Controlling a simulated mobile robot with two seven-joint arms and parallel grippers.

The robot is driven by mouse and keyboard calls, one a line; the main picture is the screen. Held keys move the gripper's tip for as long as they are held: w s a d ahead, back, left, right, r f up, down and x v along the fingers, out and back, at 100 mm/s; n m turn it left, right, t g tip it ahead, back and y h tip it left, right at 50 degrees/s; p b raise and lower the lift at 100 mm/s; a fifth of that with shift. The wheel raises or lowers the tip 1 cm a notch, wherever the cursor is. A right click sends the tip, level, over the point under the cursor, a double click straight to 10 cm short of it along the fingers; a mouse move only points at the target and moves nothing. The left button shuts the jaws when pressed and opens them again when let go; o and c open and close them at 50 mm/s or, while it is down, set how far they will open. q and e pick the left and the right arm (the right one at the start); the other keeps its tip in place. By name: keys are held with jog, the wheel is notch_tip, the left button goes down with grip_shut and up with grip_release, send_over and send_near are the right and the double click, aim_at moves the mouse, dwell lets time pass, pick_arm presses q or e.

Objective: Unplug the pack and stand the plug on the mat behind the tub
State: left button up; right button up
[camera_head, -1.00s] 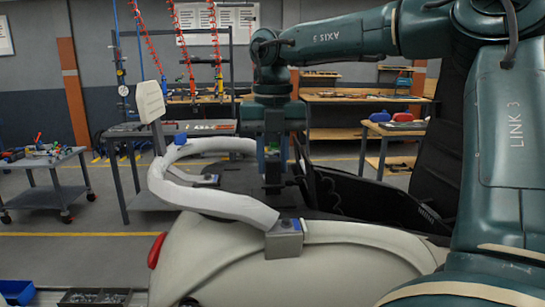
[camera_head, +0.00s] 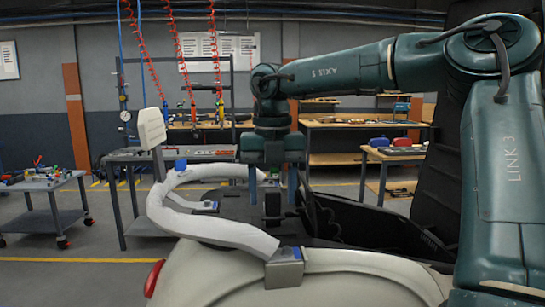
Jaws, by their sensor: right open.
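My right gripper (camera_head: 273,184) hangs straight down behind the pale cream tub (camera_head: 215,275). Its two fingers are spread apart and hold nothing. A dark upright block (camera_head: 272,208), which looks like the plug, stands just below and between the fingertips. It appears to rest on the dark mat (camera_head: 236,206) behind the tub, though its base is partly hard to make out. I cannot pick out the pack for certain. My left gripper is not in view.
A white padded bar (camera_head: 205,228) curves over the tub's left side, with a pale upright panel (camera_head: 151,127) above it. Black seat-like parts (camera_head: 350,215) lie right of the gripper. A cart (camera_head: 45,205) stands at far left, benches (camera_head: 360,143) at the back.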

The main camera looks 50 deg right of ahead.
notch_tip(320, 180, up, 3)
jog(key=shift+f, duration=0.1)
pick_arm(q)
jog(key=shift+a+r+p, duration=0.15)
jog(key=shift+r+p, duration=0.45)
jog(key=shift+p, duration=0.2)
pick_arm(e)
notch_tip(320, 180, up, 10)
jog(key=shift+r, duration=0.2)
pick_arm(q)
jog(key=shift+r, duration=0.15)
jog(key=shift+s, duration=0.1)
pick_arm(e)
jog(key=shift+f, duration=0.1)
